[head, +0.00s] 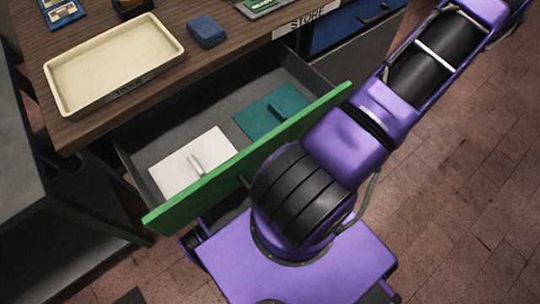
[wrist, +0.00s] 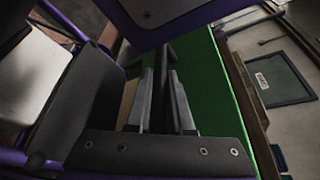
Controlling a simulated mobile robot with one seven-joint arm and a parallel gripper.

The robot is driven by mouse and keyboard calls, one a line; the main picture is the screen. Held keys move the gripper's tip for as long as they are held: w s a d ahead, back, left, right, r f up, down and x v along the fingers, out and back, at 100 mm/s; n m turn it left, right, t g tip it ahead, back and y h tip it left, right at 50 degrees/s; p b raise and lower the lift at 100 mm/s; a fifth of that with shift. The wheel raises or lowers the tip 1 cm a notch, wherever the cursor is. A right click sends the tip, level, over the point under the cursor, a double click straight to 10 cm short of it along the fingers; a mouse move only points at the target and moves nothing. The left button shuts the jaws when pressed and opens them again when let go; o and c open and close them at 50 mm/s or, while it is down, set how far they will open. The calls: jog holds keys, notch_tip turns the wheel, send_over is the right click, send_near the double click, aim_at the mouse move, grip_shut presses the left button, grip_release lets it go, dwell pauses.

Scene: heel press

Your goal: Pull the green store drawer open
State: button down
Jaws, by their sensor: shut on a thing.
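The green store drawer stands well out from the bench in the head view, its green front (head: 190,199) facing my base and its grey inside showing. The green front also fills the middle right of the wrist view (wrist: 222,85). The drawer's dark bar handle (wrist: 165,58) runs between the fingers in the wrist view. My gripper (wrist: 161,78) is shut on this handle. In the head view my purple and black arm hides the gripper and most of the handle; a small dark end of the handle (head: 243,181) shows.
A white plate (head: 178,166) and a teal plate (head: 272,113), each with a peg, lie in the drawer. On the wooden bench are a cream tray (head: 118,62) and a blue block (head: 207,31). A blue drawer (head: 345,24) at right is shut. Brick floor (head: 470,190) lies clear at right.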

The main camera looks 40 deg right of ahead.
jog(key=shift+s+d, duration=0.1)
jog(key=shift+s, duration=0.05)
jog(key=c, duration=0.8)
grip_release()
jog(key=v, duration=1.7)
jog(key=shift+s, duration=0.2)
jog(key=shift+d+r, duration=0.1)
jog(key=shift+r, duration=0.1)
